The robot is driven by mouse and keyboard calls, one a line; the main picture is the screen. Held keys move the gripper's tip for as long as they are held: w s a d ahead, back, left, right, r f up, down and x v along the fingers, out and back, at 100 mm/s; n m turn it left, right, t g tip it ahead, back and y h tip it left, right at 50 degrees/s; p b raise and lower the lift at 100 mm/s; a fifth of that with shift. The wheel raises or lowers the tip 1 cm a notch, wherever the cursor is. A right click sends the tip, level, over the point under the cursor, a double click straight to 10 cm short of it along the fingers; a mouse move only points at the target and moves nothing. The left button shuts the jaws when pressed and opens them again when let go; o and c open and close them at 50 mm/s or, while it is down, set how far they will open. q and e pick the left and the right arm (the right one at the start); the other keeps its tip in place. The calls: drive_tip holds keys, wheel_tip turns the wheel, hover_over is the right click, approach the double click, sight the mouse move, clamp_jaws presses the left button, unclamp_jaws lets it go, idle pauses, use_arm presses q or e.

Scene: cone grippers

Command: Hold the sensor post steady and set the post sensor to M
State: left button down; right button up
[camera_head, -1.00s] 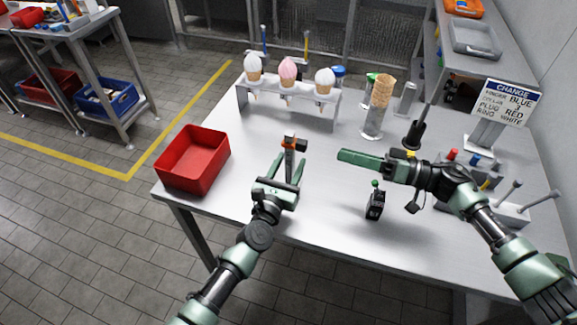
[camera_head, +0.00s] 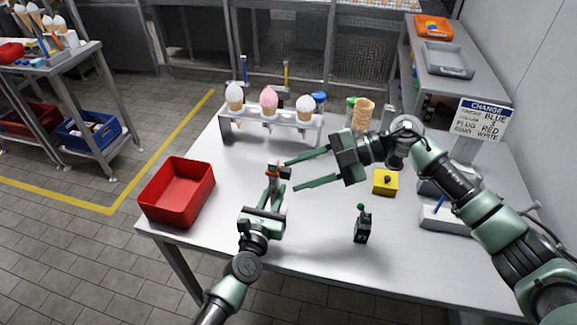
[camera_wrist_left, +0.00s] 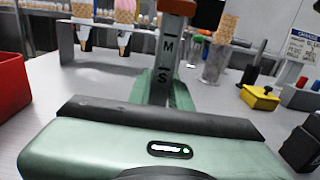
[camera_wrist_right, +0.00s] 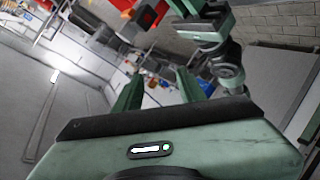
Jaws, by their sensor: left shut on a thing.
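The sensor post (camera_head: 272,185) stands upright near the front of the table, with an orange-brown collar (camera_head: 277,171) at its top. In the left wrist view the post (camera_wrist_left: 166,65) shows the letters M and S below the collar (camera_wrist_left: 180,7); its top is cut off. My left gripper (camera_head: 272,193) is shut on the post below the collar. My right gripper (camera_head: 291,175) is open and empty, its fingertips just right of the post's top and pointing left.
A red bin (camera_head: 177,192) stands at the left. A rack (camera_head: 300,130) with cones is behind. A small black device (camera_head: 362,226), a yellow box (camera_head: 385,182) and a sign (camera_head: 483,119) are to the right. The front middle of the table is clear.

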drive_tip(key=r+n+h, duration=0.1)
drive_tip(key=n, duration=0.3)
drive_tip(key=n+t+h, duration=0.2)
drive_tip(key=n+h, duration=0.7)
drive_tip(key=n, duration=0.9)
approach(287, 169)
drive_tip(key=x, duration=0.8)
drive_tip(key=shift+f, duration=0.4)
drive_tip(key=shift+y, duration=0.3)
clamp_jaws()
